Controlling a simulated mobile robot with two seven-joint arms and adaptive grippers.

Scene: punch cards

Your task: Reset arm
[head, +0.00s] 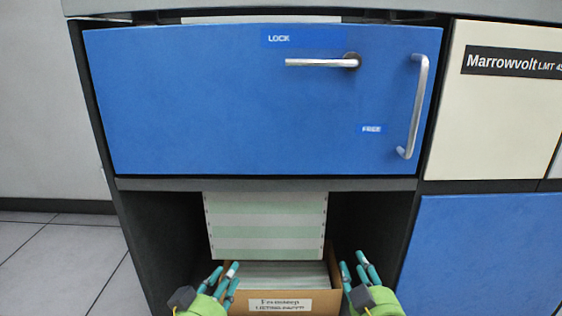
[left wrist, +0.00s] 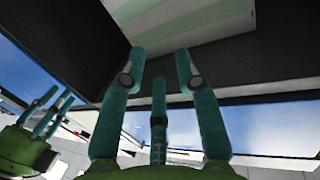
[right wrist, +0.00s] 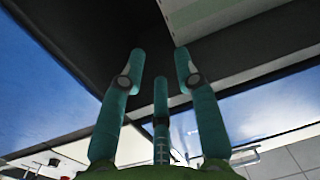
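My left gripper (head: 219,284) is low in the head view, at the left side of a cardboard box. Its fingers are spread and nothing shows between them in the left wrist view (left wrist: 160,70). My right gripper (head: 358,270) is at the box's right side, with its fingers spread and empty in the right wrist view (right wrist: 160,70). My right gripper also shows at the left edge of the left wrist view. I cannot tell whether either gripper touches the box.
The cardboard box (head: 318,305) holds stacked paper in an open bay. Striped paper (head: 266,228) hangs above it. A blue door (head: 220,100) with a lever (head: 315,63) at LOCK and a bar handle (head: 416,105) is above. Floor (head: 60,260) is clear at left.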

